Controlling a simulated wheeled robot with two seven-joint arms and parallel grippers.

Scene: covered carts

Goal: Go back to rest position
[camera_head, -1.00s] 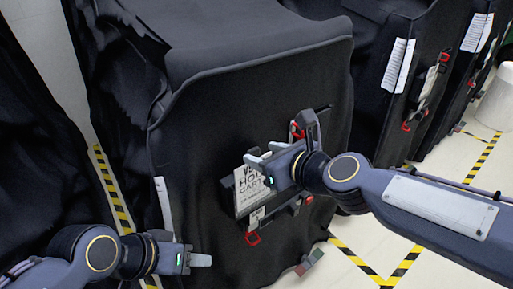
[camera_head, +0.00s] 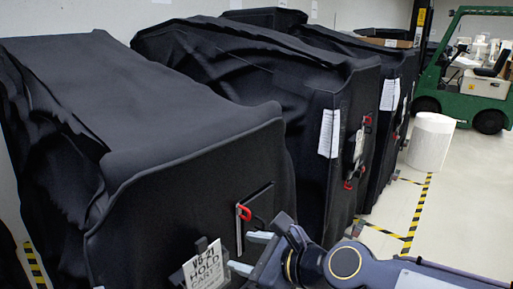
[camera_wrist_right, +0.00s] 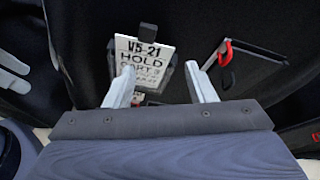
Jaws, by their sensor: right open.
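My right gripper (camera_head: 250,252) is at the bottom of the head view, in front of the nearest black-covered cart (camera_head: 180,190). Its fingers are apart with nothing between them, as the right wrist view shows (camera_wrist_right: 162,88). A white hold sign (camera_head: 205,268) hangs on the cart's front, just left of the gripper in the head view. In the right wrist view the sign (camera_wrist_right: 143,60) appears beyond the fingers, and I see no contact. My left gripper is out of the head view; pale finger-like shapes at the left edge of the right wrist view are unclear.
A black panel with a red clip (camera_head: 244,212) is on the cart's front. More covered carts (camera_head: 270,80) stand behind. A white cylinder (camera_head: 430,143) and a green forklift (camera_head: 470,75) are at right. Clear floor (camera_head: 465,200) with yellow-black tape lies at right.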

